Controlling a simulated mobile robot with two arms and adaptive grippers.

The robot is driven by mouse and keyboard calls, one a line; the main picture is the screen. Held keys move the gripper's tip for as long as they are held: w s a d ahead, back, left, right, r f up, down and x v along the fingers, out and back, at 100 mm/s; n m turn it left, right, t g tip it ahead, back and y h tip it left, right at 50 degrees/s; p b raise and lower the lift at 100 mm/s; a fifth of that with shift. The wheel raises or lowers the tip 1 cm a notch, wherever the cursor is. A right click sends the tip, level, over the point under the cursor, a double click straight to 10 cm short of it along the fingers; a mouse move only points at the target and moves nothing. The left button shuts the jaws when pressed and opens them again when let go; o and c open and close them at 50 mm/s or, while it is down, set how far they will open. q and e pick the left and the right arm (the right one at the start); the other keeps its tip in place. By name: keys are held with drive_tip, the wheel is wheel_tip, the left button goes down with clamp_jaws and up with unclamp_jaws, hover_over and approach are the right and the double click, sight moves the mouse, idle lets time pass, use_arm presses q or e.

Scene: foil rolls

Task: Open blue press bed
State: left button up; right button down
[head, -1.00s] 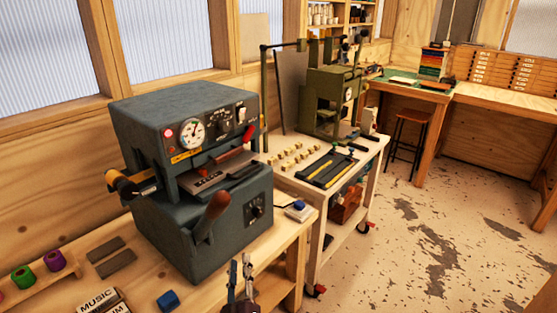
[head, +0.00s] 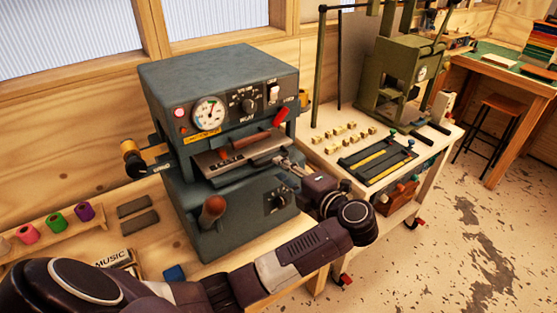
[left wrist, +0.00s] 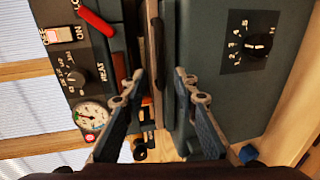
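The blue press (head: 215,90) is a dark blue-grey machine on the wooden bench, with a gauge, dials and a red lever on its front. Its bed (head: 238,155) is a flat plate in the slot between the upper and lower bodies, with a reddish-brown bar above it. My left gripper (head: 286,164) is at the right front of the bed. In the left wrist view my left gripper (left wrist: 160,72) is open, with its fingers on either side of the bed's dark edge (left wrist: 153,50). I cannot tell whether they touch it. My right gripper is out of view.
A brown-handled lever (head: 212,210) sticks out of the press's lower front. Foil rolls (head: 55,222) and grey blocks lie on the bench at left. A cart (head: 330,160) with small brass blocks and a green press stands at right.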

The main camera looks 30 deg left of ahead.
sight(271, 163)
use_arm(q)
drive_tip(key=p+x, duration=0.1)
drive_tip(key=x, duration=0.3)
drive_tip(key=shift+w, duration=0.15)
drive_tip(key=shift+w+a+f, duration=0.15)
drive_tip(key=shift+a, duration=0.1)
drive_tip(key=c, duration=0.6)
clamp_jaws()
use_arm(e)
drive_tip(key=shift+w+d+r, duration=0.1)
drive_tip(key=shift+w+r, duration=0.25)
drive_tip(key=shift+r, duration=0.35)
